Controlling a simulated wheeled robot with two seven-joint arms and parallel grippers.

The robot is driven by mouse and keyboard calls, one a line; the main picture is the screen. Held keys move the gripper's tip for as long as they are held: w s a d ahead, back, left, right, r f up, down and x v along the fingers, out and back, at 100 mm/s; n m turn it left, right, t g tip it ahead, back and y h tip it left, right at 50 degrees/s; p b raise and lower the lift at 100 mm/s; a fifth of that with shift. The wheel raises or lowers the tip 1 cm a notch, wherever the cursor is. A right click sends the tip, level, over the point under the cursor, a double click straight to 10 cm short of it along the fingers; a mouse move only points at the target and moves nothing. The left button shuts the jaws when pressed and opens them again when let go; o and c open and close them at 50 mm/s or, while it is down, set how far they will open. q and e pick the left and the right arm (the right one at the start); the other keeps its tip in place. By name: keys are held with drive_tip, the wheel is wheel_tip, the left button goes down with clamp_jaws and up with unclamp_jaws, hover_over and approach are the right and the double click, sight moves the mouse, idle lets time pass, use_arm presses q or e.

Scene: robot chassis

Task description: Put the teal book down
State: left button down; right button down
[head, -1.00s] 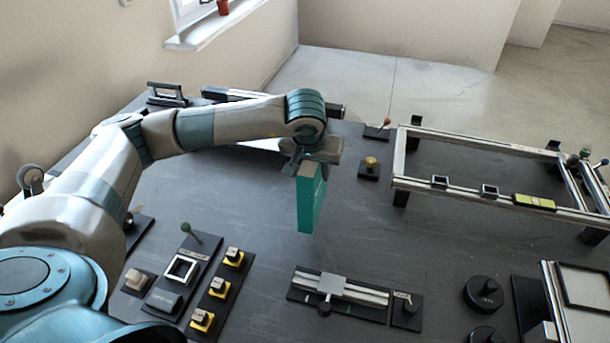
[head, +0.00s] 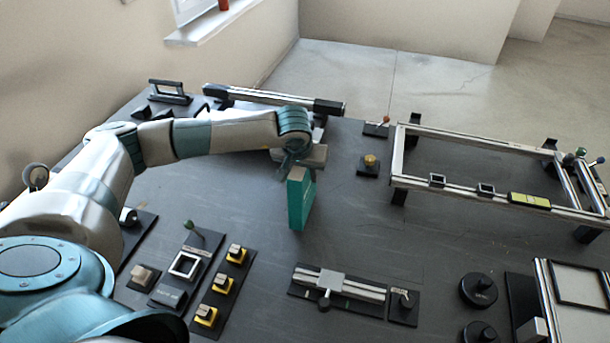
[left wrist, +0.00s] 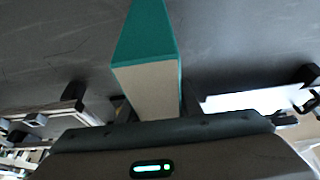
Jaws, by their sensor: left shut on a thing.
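The teal book (head: 300,204) hangs upright below my left gripper (head: 298,170), over the middle of the dark table (head: 370,235). My left gripper is shut on its upper end. I cannot tell whether the book's lower edge touches the table. In the left wrist view the teal book (left wrist: 148,50) stretches away from the gripper (left wrist: 152,118), with its teal cover and pale page edge showing. The fingertips are mostly hidden there. My right gripper is in neither view.
A slider rail (head: 338,285) lies in front of the book. Yellow-based switches (head: 222,284) stand at the front left. A raised metal frame (head: 480,195) stands at the right, and a yellow knob (head: 370,161) behind. The table around the book is clear.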

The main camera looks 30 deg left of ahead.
use_arm(q)
drive_tip(key=shift+f, duration=0.85)
drive_tip(key=shift+f, duration=0.1)
drive_tip(key=c, duration=1.3)
unclamp_jaws()
drive_tip(key=shift+p, duration=0.3)
